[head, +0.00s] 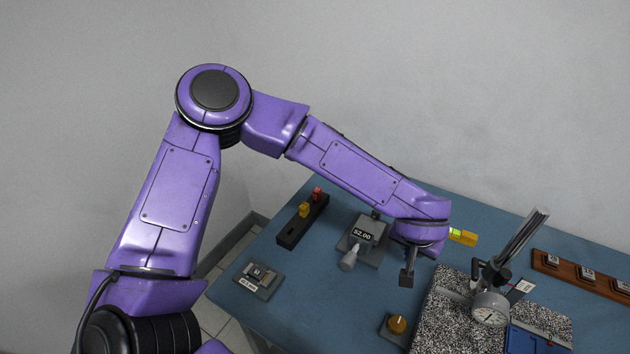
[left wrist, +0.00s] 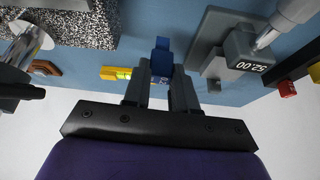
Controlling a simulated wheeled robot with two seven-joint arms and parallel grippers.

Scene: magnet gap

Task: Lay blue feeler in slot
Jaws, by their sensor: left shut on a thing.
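The blue feeler (left wrist: 161,58) is gripped between the fingers of my left gripper (left wrist: 163,78) in the left wrist view. In the head view my left gripper (head: 407,276) hangs pointing down, right of the grey display device and left of the granite plate; the blue feeler cannot be made out there. A black slotted rack (head: 292,231) at the left of the table holds a yellow feeler (head: 304,210) and a red feeler (head: 317,195). Whether its free part has the open slot is too small to tell. My right gripper is not in view.
A grey device (head: 372,251) reads 52.00. A speckled granite plate (head: 440,325) carries a dial gauge (head: 490,309) on a stand. A yellow level (head: 463,237) lies behind the gripper. A knob block (head: 397,325), a small grey holder (head: 259,279) and a wooden rack (head: 546,261) also stand there.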

